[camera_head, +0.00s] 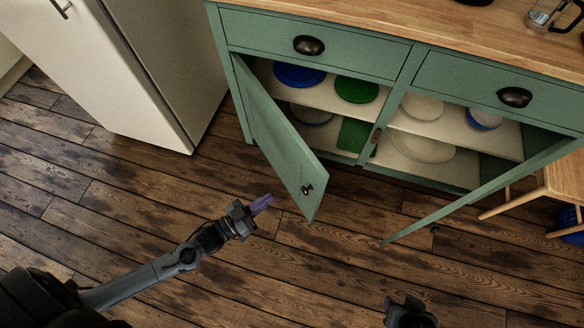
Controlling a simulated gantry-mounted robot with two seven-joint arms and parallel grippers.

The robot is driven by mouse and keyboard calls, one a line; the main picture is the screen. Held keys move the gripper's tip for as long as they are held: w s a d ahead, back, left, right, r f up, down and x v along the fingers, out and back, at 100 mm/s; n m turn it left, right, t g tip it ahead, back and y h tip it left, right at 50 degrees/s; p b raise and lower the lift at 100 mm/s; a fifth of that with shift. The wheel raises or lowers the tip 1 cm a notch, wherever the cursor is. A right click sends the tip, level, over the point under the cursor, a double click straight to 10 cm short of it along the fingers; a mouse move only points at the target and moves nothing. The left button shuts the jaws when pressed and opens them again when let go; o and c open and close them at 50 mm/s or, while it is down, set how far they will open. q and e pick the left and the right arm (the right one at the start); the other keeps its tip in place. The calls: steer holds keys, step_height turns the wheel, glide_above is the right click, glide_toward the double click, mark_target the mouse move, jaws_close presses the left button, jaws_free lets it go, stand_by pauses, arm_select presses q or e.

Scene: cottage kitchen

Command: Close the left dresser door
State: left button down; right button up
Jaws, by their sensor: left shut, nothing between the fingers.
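The green dresser (395,62) stands at the upper right with a wooden top. Its left door (284,140) hangs open and swings out toward me, with a dark knob (307,189) near its free edge. My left gripper (262,203) is shut and empty, in front of the left door and to the left of its free end, apart from it in the picture. The right door (480,195) is also open. My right gripper (408,312) shows only partly at the bottom edge, and its fingers are hard to make out.
Inside the dresser are a blue plate (298,75), a green plate (356,89) and pale dishes. A white fridge (110,60) stands at the left of the dresser. A wooden chair (545,195) is at the right edge. The plank floor (330,265) between the arms is clear.

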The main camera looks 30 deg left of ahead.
arm_select(q)
step_height(320, 180, up, 4)
steer(key=s+a+m+g+p, duration=0.1)
steer(key=a+p, duration=0.1)
steer(key=p, duration=0.2)
arm_select(e)
step_height(320, 180, up, 9)
steer(key=p, duration=0.2)
arm_select(q)
steer(key=m+b, duration=0.1)
steer(key=b, duration=0.3)
glide_toward(307, 160)
steer(key=shift+h, duration=0.3)
steer(key=x, duration=0.5)
steer(key=shift+w+f, duration=0.15)
steer(key=shift+w, duration=0.2)
steer(key=shift+w+d, duration=0.3)
steer(key=shift+w, duration=0.25)
arm_select(e)
step_height(307, 160, down, 5)
steer(key=shift+s+f, duration=0.1)
steer(key=shift+s, duration=0.05)
